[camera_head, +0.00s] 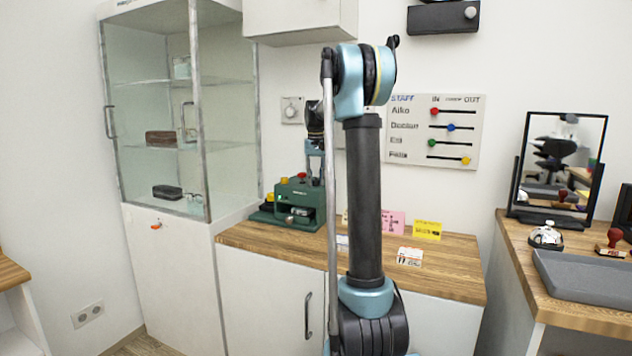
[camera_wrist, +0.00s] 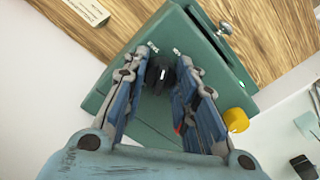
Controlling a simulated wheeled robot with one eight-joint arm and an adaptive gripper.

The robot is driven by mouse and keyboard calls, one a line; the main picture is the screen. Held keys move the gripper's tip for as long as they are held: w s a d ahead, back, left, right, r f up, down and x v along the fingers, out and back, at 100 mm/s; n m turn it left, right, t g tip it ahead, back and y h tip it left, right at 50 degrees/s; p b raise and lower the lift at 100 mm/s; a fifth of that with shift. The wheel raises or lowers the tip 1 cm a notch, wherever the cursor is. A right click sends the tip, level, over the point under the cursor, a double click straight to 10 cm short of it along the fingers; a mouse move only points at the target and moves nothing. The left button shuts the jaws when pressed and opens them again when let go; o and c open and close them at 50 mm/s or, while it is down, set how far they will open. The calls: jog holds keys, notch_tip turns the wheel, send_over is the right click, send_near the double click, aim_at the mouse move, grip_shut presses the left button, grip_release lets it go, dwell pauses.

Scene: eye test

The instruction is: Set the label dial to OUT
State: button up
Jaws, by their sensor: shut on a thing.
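The green label machine (camera_head: 296,212) stands at the left end of the wooden counter. Its black dial (camera_wrist: 159,73) sits on the green face in the wrist view, with small white lettering above it that is too small to read surely. My gripper (camera_wrist: 162,78) reaches down onto the face, with one finger on each side of the dial, shut on it. The dial's pointer and setting cannot be made out. In the head view my arm partly hides the gripper, and the dial does not show clearly.
A yellow button (camera_wrist: 235,120) is close beside my right finger. A silver knob (camera_wrist: 225,28) is on the machine's far side. Pink (camera_head: 391,222) and yellow cards (camera_head: 427,230) stand on the counter. A staff board (camera_head: 434,131) and a small wall dial (camera_head: 291,110) are on the wall.

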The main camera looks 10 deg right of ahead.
jog(key=n, duration=0.4)
jog(key=shift+n, duration=0.4)
jog(key=n, duration=0.3)
jog(key=shift+n, duration=0.3)
jog(key=n, duration=0.4)
jog(key=shift+n, duration=2.1)
jog(key=shift+s, duration=0.1)
jog(key=o, duration=0.8)
